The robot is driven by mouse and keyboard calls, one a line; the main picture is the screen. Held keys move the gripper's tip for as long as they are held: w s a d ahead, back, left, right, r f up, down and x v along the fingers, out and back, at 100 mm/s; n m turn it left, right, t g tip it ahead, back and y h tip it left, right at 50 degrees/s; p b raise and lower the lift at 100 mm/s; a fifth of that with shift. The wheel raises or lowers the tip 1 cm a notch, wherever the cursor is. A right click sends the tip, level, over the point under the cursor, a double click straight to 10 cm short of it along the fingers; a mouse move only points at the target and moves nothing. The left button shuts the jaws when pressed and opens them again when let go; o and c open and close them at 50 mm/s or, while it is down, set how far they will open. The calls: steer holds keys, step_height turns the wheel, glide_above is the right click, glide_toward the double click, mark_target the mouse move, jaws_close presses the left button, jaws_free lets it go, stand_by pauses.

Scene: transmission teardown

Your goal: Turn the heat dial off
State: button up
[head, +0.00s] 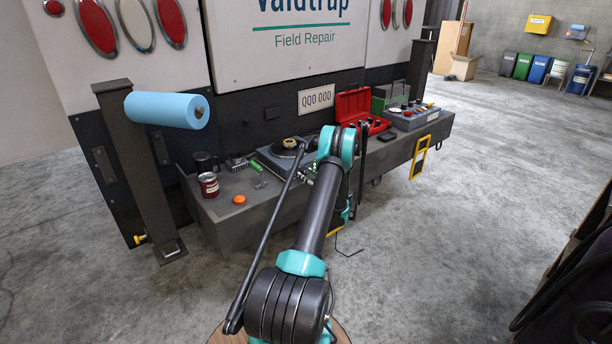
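A low dark unit with a flat top (265,158) sits on the truck's bumper shelf, left of my arm. A round dark part with a yellow ring (289,144) is on top of it. This may be the heater, but I cannot make out a heat dial or its setting. My arm crosses the middle of the view and hides part of the shelf. Its far end is over or in front of the shelf, just right of the low unit. My gripper is mostly hidden behind the arm links, so its fingers cannot be made out.
On the shelf (232,222) stand a red can (209,185), a dark mug (206,162), an orange cap (239,199), an open red toolbox (353,104) and a grey box with coloured pieces (412,118). A post with a blue roll (168,109) stands left.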

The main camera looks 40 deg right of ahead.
jaws_close()
steer(key=shift+n, duration=0.4)
steer(key=n, duration=0.4)
steer(key=shift+a, duration=0.1)
steer(key=n, duration=0.5)
steer(key=shift+s+f+n, duration=0.1)
steer(key=shift+n, duration=0.3)
steer(key=n, duration=0.6)
steer(key=shift+a+f+n, duration=0.1)
steer(key=shift+n, duration=0.2)
steer(key=n, duration=0.6)
steer(key=shift+f, duration=0.15)
steer(key=shift+n, duration=0.5)
